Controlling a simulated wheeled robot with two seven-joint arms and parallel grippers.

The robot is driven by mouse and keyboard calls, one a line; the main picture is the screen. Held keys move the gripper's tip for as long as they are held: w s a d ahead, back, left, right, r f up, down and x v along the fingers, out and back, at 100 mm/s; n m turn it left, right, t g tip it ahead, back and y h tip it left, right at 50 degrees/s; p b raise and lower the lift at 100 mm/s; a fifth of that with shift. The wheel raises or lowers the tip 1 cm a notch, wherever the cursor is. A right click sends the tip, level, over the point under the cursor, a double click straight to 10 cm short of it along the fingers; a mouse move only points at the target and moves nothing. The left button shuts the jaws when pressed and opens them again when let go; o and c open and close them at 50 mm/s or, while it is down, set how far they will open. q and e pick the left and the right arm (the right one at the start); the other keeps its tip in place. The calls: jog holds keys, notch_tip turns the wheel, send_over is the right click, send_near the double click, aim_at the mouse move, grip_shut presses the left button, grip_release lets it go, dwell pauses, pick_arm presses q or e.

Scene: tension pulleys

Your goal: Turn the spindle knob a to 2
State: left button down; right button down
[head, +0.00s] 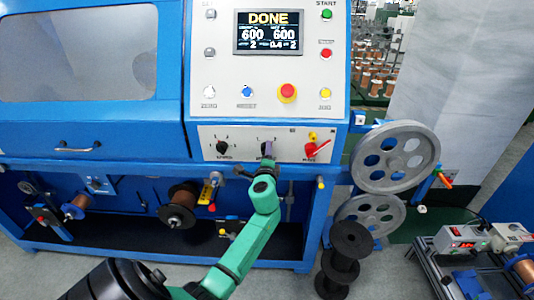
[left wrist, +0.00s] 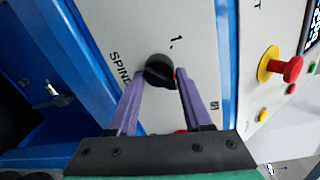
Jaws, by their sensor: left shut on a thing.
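The spindle knob (left wrist: 160,70) is a round black knob on the light control panel in the left wrist view. Part of the lettering "SPIND" shows to its left and a mark "1" above it. My left gripper (left wrist: 159,82) has one purple finger on each side of the knob and is shut on it. In the head view the left gripper (head: 268,152) is at the middle control of the lower panel and largely hides the knob. The knob's exact pointer direction is hard to read. My right gripper is not in view.
Another black knob (head: 222,147) is left of my gripper and a red switch handle (head: 316,149) is to its right. Above are a red emergency button (head: 288,91) and a display (head: 269,32) reading DONE. Grey pulley wheels (head: 395,155) stand at the right.

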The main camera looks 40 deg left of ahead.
pick_arm(q)
jog(key=c, duration=0.7)
grip_release()
jog(key=shift+a+r, duration=0.1)
jog(key=shift+r, duration=0.1)
jog(key=o, duration=0.3)
jog(key=shift+o, duration=0.2)
jog(key=shift+w+f, duration=0.1)
jog(key=shift+f, duration=0.1)
jog(key=b+v, duration=0.1)
jog(key=v, duration=1.3)
jog(key=shift+s, duration=0.2)
